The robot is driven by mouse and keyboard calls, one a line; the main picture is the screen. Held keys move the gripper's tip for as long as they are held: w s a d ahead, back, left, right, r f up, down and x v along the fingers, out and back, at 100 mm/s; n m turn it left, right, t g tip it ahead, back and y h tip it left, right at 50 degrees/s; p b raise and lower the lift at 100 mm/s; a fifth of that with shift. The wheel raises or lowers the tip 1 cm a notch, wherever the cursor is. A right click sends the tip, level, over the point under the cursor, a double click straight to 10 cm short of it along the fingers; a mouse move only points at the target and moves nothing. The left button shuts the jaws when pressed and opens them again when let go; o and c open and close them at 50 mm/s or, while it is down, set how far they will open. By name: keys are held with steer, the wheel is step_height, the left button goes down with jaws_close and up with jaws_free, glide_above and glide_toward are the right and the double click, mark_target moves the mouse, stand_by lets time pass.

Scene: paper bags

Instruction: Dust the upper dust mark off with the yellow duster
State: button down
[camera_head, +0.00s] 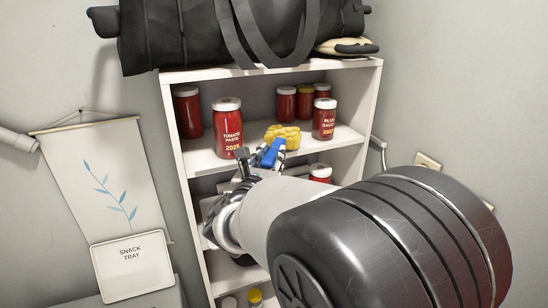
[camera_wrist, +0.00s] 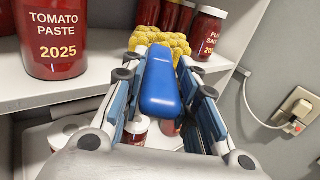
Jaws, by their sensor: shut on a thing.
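The yellow duster has a bumpy yellow head (camera_head: 283,136) and a blue handle (camera_wrist: 161,85). My gripper (camera_wrist: 165,90) is shut on the blue handle, with the head pointing away into the shelf. In the head view, my gripper (camera_head: 262,158) is at the front of the upper shelf (camera_head: 205,160). The yellow head (camera_wrist: 160,40) is at the level of that shelf, between the tomato paste jar (camera_head: 228,128) and the plum sauce jar (camera_head: 324,118). I cannot tell whether it touches the shelf. No dust mark is visible; my arm and the duster cover part of the shelves.
Several more red jars (camera_head: 188,111) stand at the back of the upper shelf. A jar with a white lid (camera_head: 320,172) stands on the shelf below. A black bag (camera_head: 190,35) lies on top of the shelf unit. A wall socket (camera_wrist: 296,106) is at the right.

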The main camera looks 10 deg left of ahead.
steer(key=shift+f+b, duration=0.75)
steer(key=shift+b, duration=0.05)
stand_by(0.6)
steer(key=shift+a, duration=0.1)
